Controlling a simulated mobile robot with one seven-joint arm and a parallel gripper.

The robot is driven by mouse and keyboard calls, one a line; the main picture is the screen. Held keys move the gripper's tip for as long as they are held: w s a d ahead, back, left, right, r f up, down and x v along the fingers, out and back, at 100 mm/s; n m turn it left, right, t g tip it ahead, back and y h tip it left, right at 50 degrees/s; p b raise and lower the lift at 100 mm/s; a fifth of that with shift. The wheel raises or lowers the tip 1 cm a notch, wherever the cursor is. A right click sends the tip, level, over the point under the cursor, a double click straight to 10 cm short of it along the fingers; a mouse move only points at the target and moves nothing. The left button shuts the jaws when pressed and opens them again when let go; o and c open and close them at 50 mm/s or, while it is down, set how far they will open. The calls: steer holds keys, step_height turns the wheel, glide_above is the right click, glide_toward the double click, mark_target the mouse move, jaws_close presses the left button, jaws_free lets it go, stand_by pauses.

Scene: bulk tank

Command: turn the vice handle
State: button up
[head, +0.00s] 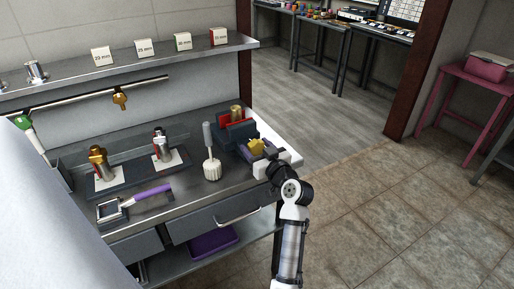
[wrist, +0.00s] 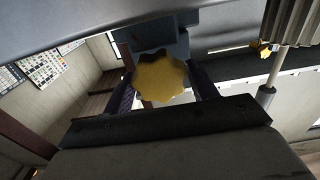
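The vice handle is a yellow star-shaped knob (head: 256,146) on the front of a dark blue vice (head: 240,131) at the right end of the steel bench. In the wrist view the knob (wrist: 160,78) lies between the two dark fingers of my gripper (wrist: 162,80). A gap shows on each side of the knob, so the fingers are open and do not appear to touch it. Behind it is the blue-grey vice body (wrist: 162,42). In the head view my gripper (head: 262,158) is at the knob, its fingers partly hidden by its own body.
A white brush (head: 211,165) with a grey handle stands left of the vice. A purple-handled tool (head: 150,194) and metal fittings on pads (head: 164,156) lie further left. A shelf (head: 150,57) runs above. Open tiled floor (head: 390,190) is to the right.

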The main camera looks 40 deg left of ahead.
steer(key=c, duration=0.6)
steer(key=shift+c, duration=0.2)
steer(key=shift+m, duration=0.4)
steer(key=m, duration=0.2)
steer(key=shift+w+m, duration=0.1)
steer(key=shift+m, duration=0.2)
steer(key=shift+m+p, duration=0.5)
steer(key=shift+m, duration=1.5)
steer(key=shift+f, duration=0.1)
steer(key=o, duration=1)
steer(key=shift+c, duration=0.2)
steer(key=shift+d, duration=0.1)
